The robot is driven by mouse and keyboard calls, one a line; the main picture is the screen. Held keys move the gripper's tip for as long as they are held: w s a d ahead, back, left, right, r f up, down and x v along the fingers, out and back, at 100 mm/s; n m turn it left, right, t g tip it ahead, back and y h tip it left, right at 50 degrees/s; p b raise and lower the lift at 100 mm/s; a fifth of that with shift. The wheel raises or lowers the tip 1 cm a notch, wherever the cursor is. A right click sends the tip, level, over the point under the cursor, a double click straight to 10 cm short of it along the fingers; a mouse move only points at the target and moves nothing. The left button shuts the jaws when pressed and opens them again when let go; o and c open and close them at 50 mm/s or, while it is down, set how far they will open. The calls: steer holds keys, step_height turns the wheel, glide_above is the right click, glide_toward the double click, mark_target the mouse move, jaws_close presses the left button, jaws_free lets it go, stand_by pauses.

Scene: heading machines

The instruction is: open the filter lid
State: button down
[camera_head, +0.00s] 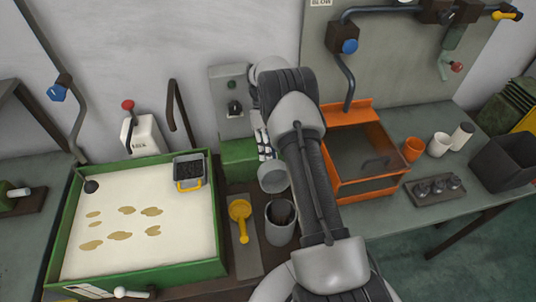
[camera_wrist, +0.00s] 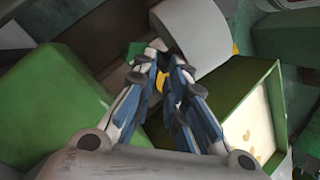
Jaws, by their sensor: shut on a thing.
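My gripper (camera_head: 264,145) is beside the green block (camera_head: 239,160) under a grey panel. Its fingers are closed together at the grey cylindrical piece, which looks like the filter lid (camera_head: 272,178). This piece is tilted, above and slightly left of an open grey cup (camera_head: 281,224) with dark content. In the wrist view my gripper (camera_wrist: 163,55) has its fingers close together, with a grey rounded body (camera_wrist: 190,35) just past the tips. A small yellow spot shows between the fingers. The exact contact is hidden by the fingers.
A green-framed sand tray (camera_head: 220,225) is at left, with a small dark-filled container (camera_head: 188,172) on its corner. A yellow scoop (camera_head: 240,210) lies between tray and cup. An orange-framed box (camera_head: 365,190) stands right of my arm. Cups (camera_head: 413,149) stand further right.

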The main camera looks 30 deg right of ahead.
steer(key=shift+s+d+f, duration=0.1)
steer(key=shift+s+f, duration=0.15)
steer(key=shift+f, duration=0.35)
steer(key=shift+s+d+f, duration=0.1)
steer(key=shift+s+f, duration=0.2)
steer(key=shift+f, duration=0.25)
steer(key=shift+s+f, duration=0.25)
steer(key=shift+f, duration=0.35)
steer(key=c, duration=1.8)
jaws_free()
steer(key=shift+w+d+f, duration=0.1)
steer(key=shift+d, duration=0.05)
steer(key=shift+o, duration=1.1)
steer(key=shift+w+f+g, duration=0.1)
steer(key=shift+w+g, duration=0.1)
steer(key=shift+g, duration=0.1)
steer(key=shift+o, duration=1.2)
steer(key=shift+r, duration=0.3)
steer(key=shift+w, duration=0.1)
steer(key=v, duration=0.7)
steer(key=shift+r, duration=0.3)
steer(key=shift+f, duration=0.1)
